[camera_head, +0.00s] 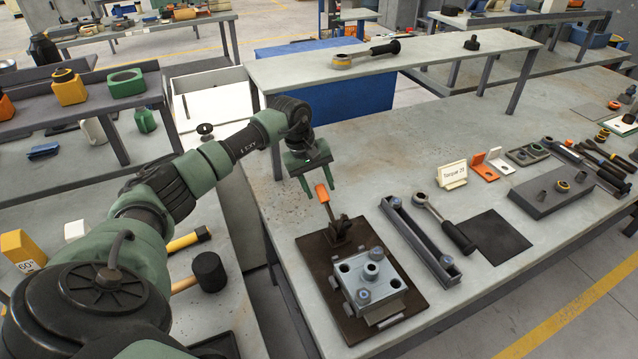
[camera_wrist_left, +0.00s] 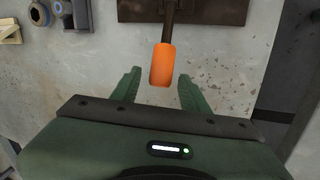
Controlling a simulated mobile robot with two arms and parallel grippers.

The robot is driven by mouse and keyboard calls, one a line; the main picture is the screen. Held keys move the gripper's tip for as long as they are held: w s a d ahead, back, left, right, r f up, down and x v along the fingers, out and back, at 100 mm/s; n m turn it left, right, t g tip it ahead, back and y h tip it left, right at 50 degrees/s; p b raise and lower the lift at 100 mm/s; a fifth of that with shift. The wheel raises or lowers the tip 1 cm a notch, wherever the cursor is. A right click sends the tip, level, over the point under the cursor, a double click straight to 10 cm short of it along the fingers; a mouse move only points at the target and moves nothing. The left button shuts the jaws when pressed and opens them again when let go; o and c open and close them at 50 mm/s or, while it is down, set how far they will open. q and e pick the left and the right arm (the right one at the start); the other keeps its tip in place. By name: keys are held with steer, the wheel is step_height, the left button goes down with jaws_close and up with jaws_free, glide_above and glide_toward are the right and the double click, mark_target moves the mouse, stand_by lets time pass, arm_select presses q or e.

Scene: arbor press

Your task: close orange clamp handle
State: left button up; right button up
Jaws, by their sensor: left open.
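The orange clamp handle (camera_head: 322,193) stands up, tilted, from a dark toggle clamp (camera_head: 339,228) on a brown base plate (camera_head: 318,265). In the left wrist view the orange handle (camera_wrist_left: 161,65) lies between and just beyond the fingertips. My left gripper (camera_head: 306,190) is open, with its two green fingers pointing down near the handle's tip. In the left wrist view the gripper (camera_wrist_left: 158,80) shows a gap on each side of the handle. A grey metal block fixture (camera_head: 370,278) sits on the same plate. My right gripper is not in view.
A long grey rail (camera_head: 420,240) and a torque wrench (camera_head: 445,222) lie right of the plate on the grey workbench (camera_head: 300,220). A "Torque 25" sign (camera_head: 453,174) and an orange bracket (camera_head: 485,168) stand farther right. A raised shelf (camera_head: 430,62) runs along the back.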

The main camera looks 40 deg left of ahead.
arm_select(q)
jaws_close()
stand_by(1.5)
